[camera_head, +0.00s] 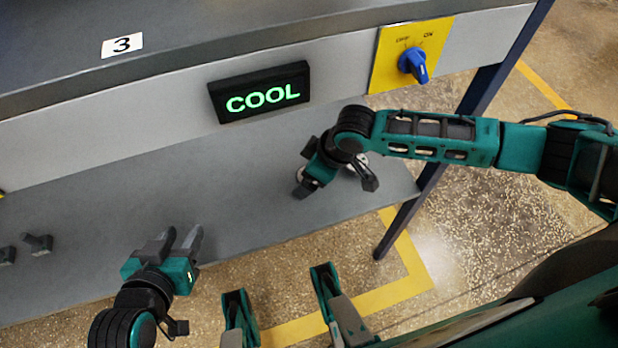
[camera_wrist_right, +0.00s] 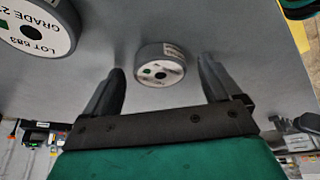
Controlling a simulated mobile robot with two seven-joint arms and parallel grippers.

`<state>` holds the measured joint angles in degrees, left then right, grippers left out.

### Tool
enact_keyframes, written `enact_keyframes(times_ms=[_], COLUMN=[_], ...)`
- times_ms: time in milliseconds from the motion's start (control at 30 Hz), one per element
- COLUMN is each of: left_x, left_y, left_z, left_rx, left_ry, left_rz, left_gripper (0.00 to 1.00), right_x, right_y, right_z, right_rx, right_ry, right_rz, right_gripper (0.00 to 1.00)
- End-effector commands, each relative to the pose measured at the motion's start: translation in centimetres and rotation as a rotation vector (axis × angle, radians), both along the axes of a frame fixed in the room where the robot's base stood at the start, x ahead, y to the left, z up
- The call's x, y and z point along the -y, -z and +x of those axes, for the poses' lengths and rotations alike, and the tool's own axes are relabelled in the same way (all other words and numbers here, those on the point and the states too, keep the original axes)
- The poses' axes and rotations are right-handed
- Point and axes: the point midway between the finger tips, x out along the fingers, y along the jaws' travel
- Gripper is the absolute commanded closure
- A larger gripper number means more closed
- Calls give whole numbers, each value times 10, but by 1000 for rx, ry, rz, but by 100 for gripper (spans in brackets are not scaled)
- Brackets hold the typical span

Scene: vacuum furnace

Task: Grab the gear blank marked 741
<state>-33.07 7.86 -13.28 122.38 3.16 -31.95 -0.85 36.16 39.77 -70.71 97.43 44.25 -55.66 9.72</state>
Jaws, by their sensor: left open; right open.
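My right gripper (camera_wrist_right: 161,72) is open. In the right wrist view a small round gear blank (camera_wrist_right: 160,63) lies ahead between its two fingers, with a gap on both sides. The blank has a white face, a dark centre hole, a green mark and a grey rim with a label too small to read. No 741 is legible on either. In the head view the right gripper is over the grey shelf and mostly hides the blanks. My left gripper (camera_head: 182,233) is open and empty.
The grey shelf (camera_head: 250,210) lies below a panel with a lit "COOL" display (camera_head: 262,92) and a blue switch knob (camera_head: 413,65) on a yellow plate. Small dark blocks (camera_head: 38,243) stand at the left. A dark table leg (camera_head: 405,225) is at the right.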

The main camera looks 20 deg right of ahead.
Motion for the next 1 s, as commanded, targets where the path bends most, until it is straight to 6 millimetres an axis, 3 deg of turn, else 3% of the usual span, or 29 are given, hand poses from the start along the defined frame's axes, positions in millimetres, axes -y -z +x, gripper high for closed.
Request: enact_keyframes(times_ms=[67, 167, 867, 1000], left_x=[0, 0, -3, -3], left_y=[-1, -1, 2, 2], left_z=[0, 0, 0, 0], left_rx=[1, 1, 0, -1], left_ry=[1, 0, -2, -2], left_rz=[-1, 1, 8, 8], left_gripper=[57, 57, 57, 57], right_x=[0, 0, 0, 0], right_y=[-1, -1, -1, -2], right_z=[0, 0, -1, 0], right_rx=[0, 0, -1, 2], right_ry=[0, 0, 0, 0], right_rz=[0, 0, 1, 2], right_gripper=[9, 18, 85, 86])
